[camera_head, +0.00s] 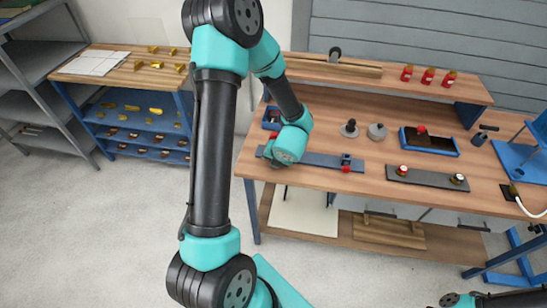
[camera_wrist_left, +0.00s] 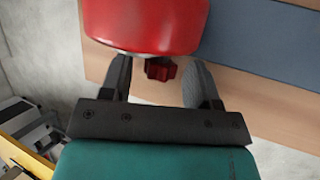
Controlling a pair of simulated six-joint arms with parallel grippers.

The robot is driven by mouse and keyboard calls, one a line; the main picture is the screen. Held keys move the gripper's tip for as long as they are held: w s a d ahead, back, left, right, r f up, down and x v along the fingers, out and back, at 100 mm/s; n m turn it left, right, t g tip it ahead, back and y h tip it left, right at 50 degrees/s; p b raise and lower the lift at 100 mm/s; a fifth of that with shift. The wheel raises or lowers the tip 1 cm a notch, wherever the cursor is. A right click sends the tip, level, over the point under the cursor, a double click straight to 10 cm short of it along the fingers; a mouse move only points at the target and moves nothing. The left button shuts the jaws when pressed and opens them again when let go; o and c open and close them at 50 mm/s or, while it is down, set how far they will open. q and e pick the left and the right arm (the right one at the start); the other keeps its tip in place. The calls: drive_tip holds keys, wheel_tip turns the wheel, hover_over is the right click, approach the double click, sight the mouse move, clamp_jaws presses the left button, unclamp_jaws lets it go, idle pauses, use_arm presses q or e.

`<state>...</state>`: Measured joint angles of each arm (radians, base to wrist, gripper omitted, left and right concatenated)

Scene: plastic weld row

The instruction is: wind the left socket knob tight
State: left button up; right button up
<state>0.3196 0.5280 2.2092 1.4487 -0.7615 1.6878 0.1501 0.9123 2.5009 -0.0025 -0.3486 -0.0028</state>
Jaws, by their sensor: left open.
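The blue-grey bar (camera_head: 322,160) lies along the front of the bench, with a small red-topped fitting (camera_head: 346,163) near its right end. My left gripper (camera_head: 276,163) is over the bar's left end and hides what is there in the head view. In the left wrist view, a small dark red knob (camera_wrist_left: 160,70) sits below a large red rounded body (camera_wrist_left: 145,25). My left gripper's fingers (camera_wrist_left: 157,78) are open, one on each side of the knob, with a visible gap to each. The bar (camera_wrist_left: 265,40) shows at upper right.
A dark plate (camera_head: 425,178) with red and black knobs lies to the right on the bench. A blue tray (camera_head: 455,149), two grey round pieces (camera_head: 377,131) and red bottles (camera_head: 428,76) stand farther back. A blue rack (camera_head: 103,131) is at left.

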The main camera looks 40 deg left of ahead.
use_arm(q)
drive_tip(key=v, duration=1.7)
drive_tip(key=shift+d, duration=0.15)
drive_tip(key=shift+s+r, duration=0.1)
drive_tip(key=shift+r, duration=0.05)
